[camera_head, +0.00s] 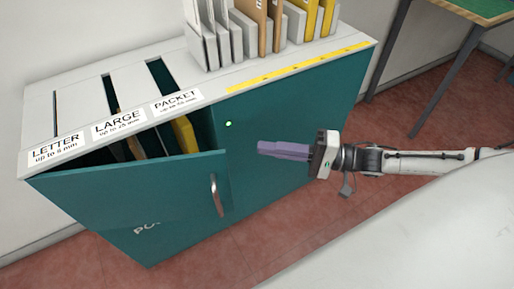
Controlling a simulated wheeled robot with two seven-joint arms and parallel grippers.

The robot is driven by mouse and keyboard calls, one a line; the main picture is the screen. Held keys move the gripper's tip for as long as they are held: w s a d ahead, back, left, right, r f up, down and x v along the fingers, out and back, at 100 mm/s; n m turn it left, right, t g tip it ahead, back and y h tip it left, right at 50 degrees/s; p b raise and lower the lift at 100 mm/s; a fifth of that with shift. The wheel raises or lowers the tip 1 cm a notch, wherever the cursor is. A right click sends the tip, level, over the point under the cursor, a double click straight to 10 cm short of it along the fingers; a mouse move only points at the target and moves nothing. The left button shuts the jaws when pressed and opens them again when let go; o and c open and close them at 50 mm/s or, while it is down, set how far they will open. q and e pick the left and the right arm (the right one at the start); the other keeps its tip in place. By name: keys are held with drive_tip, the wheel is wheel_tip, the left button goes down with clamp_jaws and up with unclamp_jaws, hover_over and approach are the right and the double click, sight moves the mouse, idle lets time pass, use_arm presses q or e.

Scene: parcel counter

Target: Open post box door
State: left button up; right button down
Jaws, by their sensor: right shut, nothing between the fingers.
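The teal post box (290,99) has a white top with slots labelled LETTER, LARGE and PACKET. Its door (133,203) is swung partly outward, and a gap shows along its upper edge. The silver handle (216,195) is on the door's right side. Through the gap I see a yellow parcel (185,135) and some brown items inside. My right gripper (260,148) is shut and empty, in front of the box's fixed teal panel, to the right of the handle and apart from it. My left gripper is not in view.
Upright white, brown and yellow envelopes (262,25) stand in a rack on the box top. A green-topped table (482,10) with grey legs is at the upper right. Red floor (400,97) lies between it and the box. A white surface (420,230) fills the lower right.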

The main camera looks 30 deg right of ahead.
drive_tip(key=w+a, duration=0.1)
drive_tip(key=a, duration=0.7)
drive_tip(key=shift+w, duration=0.2)
drive_tip(key=shift+a, duration=0.1)
